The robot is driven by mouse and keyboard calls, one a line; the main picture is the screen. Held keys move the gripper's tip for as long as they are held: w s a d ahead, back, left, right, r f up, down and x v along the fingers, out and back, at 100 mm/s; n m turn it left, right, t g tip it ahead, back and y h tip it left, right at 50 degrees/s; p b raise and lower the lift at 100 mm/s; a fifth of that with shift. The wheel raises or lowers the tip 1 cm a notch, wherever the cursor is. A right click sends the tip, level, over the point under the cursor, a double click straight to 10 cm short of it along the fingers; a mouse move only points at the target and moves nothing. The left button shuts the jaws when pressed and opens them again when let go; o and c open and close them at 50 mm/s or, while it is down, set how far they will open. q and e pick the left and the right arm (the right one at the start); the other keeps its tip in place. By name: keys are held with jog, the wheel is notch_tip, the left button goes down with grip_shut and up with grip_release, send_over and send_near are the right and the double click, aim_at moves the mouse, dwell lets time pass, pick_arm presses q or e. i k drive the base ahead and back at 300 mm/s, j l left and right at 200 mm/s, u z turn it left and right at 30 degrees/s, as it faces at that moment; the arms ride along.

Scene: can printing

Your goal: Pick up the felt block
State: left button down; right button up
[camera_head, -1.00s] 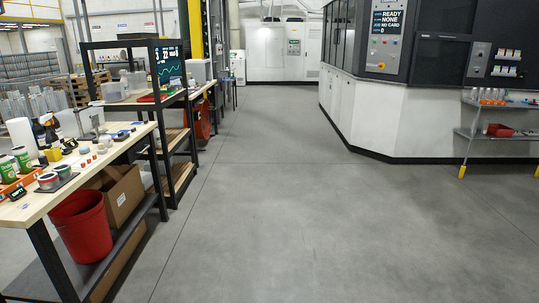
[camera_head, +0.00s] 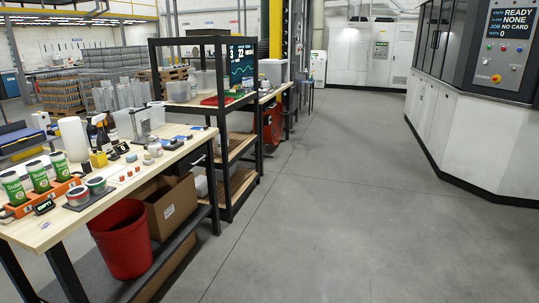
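No gripper of mine is in view. The wooden-topped workbench (camera_head: 110,205) stands at the left with many small items on it. I cannot tell for certain which item is the felt block. Small dark and blue block-like pieces (camera_head: 171,144) lie near the bench's far right end. Small reddish pieces (camera_head: 124,177) lie near its front edge, and a yellow block-like thing (camera_head: 98,160) stands behind them. All are too small to identify.
Green-and-white cans (camera_head: 38,176) stand in an orange tray at the bench's left. A red bin (camera_head: 123,238) and a cardboard box (camera_head: 171,208) sit on the lower shelf. A black shelf rack (camera_head: 237,125) stands beyond. The grey floor (camera_head: 340,220) to the right is clear.

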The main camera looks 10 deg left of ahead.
aim_at(148, 161)
jog(key=i+u, duration=0.4)
jog(key=i, duration=0.2)
jog(key=i+l+u, duration=0.1)
jog(key=i+u, duration=0.3)
jog(key=i, duration=0.15)
jog(key=i+u, duration=0.35)
jog(key=i+l+u, duration=0.1)
jog(key=i+u, duration=0.25)
jog(key=i+l+u, duration=0.3)
jog(key=k+j, duration=0.1)
jog(key=j, duration=0.05)
